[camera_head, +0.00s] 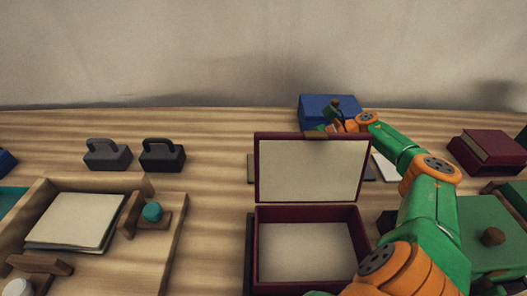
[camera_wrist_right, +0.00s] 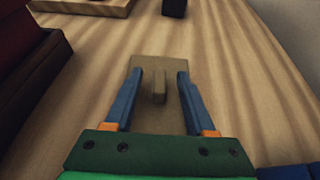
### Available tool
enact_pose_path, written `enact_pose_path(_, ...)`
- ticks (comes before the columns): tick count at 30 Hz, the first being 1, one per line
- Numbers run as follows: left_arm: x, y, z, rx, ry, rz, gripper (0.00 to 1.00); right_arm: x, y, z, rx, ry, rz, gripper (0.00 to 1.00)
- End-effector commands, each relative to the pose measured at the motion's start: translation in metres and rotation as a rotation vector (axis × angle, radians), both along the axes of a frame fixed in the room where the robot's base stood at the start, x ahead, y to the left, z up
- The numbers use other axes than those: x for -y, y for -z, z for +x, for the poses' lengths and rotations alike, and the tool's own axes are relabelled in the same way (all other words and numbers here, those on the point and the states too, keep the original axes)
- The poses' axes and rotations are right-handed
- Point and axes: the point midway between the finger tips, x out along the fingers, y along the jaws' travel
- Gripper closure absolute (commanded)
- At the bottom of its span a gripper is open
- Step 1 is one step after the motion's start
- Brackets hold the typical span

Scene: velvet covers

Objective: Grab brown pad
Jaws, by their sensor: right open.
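The brown pad (camera_wrist_right: 151,64) is a flat tan square with a narrow raised grip (camera_wrist_right: 159,85) in its middle, lying on the table in the right wrist view. My right gripper (camera_wrist_right: 158,74) is open, one blue finger on each side of the grip. No contact between the fingers and the grip is evident. A brown edge (camera_head: 250,168) shows left of the lid, possibly the pad. My left gripper is not in view.
The open dark red box (camera_head: 362,240) and its upright lid (camera_head: 311,170) stand beside the pad. A blue box (camera_head: 322,100) is behind. Grey (camera_head: 107,154) and black (camera_head: 162,155) handled blocks and a wooden tray (camera_head: 174,235) are left. Bare table lies between.

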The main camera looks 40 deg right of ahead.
Motion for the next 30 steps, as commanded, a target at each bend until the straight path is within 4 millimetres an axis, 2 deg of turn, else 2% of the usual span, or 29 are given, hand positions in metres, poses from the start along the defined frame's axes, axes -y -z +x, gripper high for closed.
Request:
enact_pose_path(2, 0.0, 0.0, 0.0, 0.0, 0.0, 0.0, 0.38, 0.0, 0.0, 0.0, 0.0, 0.0, 0.0, 0.45)
enact_pose_path(8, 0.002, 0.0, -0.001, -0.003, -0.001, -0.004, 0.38, 0.0, 0.0, 0.0, 0.0, 0.0, 0.0, 0.96)
enact_pose_path(9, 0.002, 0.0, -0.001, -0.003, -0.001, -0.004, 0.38, 0.0, 0.0, 0.0, 0.0, 0.0, 0.0, 1.0)
enact_pose_path(17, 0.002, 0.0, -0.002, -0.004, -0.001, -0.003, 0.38, 0.0, 0.0, 0.0, 0.0, 0.0, 0.0, 1.0)
enact_pose_path(20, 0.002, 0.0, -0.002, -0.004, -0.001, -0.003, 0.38, 0.0, -0.006, 0.0, 0.001, 0.001, -0.001, 1.0)
enact_pose_path(26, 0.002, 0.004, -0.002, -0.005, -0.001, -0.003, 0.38, 0.0, -0.055, 0.0, 0.004, -0.001, -0.004, 1.0)
enact_pose_path(30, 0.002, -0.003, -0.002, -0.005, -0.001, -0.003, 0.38, -0.001, -0.091, 0.001, 0.007, 0.0, 0.0, 1.0)
